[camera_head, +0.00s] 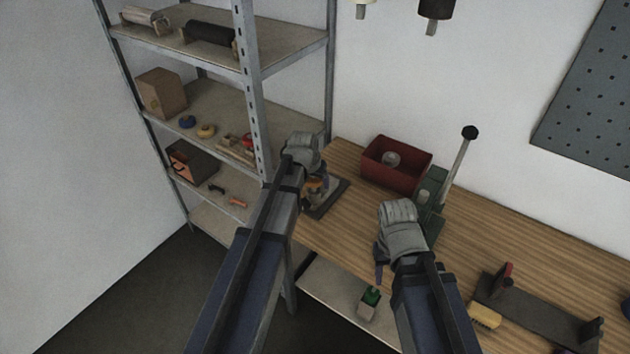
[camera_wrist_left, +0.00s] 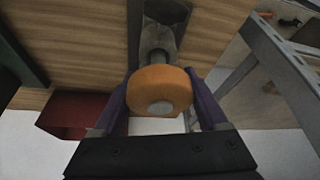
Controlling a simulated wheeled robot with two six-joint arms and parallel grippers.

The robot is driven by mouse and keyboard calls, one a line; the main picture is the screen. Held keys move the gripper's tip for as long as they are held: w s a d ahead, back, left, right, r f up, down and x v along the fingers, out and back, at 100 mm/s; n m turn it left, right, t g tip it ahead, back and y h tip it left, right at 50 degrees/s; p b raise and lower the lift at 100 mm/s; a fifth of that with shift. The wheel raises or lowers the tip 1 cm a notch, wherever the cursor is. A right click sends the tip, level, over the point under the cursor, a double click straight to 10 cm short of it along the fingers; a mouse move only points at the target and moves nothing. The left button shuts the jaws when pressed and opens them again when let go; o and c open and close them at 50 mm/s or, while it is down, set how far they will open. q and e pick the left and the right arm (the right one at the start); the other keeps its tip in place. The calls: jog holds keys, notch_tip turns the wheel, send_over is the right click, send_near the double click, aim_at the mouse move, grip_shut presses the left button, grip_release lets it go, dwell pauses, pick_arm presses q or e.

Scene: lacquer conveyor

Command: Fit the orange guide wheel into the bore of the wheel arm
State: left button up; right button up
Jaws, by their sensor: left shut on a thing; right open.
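The orange guide wheel (camera_wrist_left: 158,88) sits between the purple fingers of my left gripper (camera_wrist_left: 152,108), with its pale hub facing the left wrist camera. In the head view my left gripper (camera_head: 316,186) is over a dark base plate (camera_head: 338,192) at the table's left end, and the wheel shows only as a small orange patch. A grey part (camera_wrist_left: 158,42), seemingly the wheel arm, is right behind the wheel in the left wrist view. The wheel covers part of it; I cannot tell if they touch. My right gripper (camera_head: 379,272) is open at the table's front edge.
A red bin (camera_head: 397,164) with a pale round piece stands at the back. A green lever press (camera_head: 432,190) is beside it. A dark fixture (camera_head: 540,312) and yellow brush (camera_head: 484,316) lie at right. A metal shelf (camera_head: 250,90) stands left. Bare wood (camera_head: 490,240) is free.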

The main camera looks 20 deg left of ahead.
aim_at(313, 178)
pick_arm(q)
jog(key=shift+f+b, duration=0.9)
jog(key=shift+f, duration=0.05)
jog(key=o, duration=1.4)
jog(key=shift+r, duration=0.1)
jog(key=p+v, duration=0.7)
jog(key=shift+s+r, duration=0.15)
jog(key=shift+r, duration=0.25)
jog(key=shift+f, duration=0.1)
jog(key=s+d+f+n+g, duration=0.1)
jog(key=s+g, duration=0.1)
jog(key=s, duration=0.7)
jog(key=s+d+f+g, duration=0.1)
jog(key=s+d+g, duration=0.1)
jog(key=s, duration=0.7)
jog(key=s+d+f+m+g+y+b, duration=0.1)
jog(key=s+d+f+m+b, duration=0.1)
jog(key=d, duration=0.8)
jog(key=shift+s+d+m+y, duration=0.2)
jog(key=shift+s+m+y, duration=0.2)
jog(key=shift+s+m, duration=0.6)
